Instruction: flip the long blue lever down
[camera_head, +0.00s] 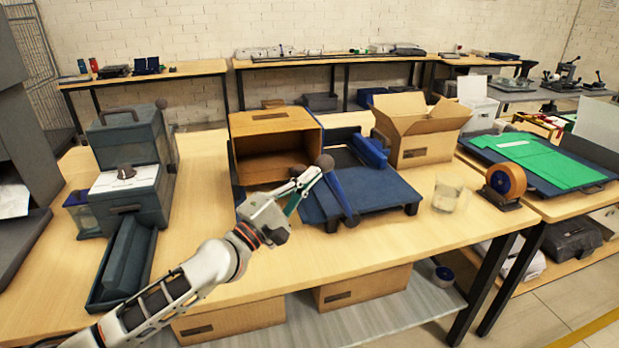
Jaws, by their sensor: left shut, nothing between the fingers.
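The long blue lever (340,194) is on the front left part of a dark blue device (375,187) on the wooden table. It slants in the picture, with a dark round knob at its upper left end and a dark end at its lower right. My left gripper (314,176) is shut with nothing in it, its fingertips beside the lever near the knob. I cannot tell whether they touch it. My left forearm and gripper hide part of the device's left side. My right gripper is not in view.
An open cardboard box (272,118) lies on its side behind my gripper. Another open box (421,127) stands behind the device. A glass mug (448,192) and an orange tape roll (506,181) stand to the right. The table front is mostly clear.

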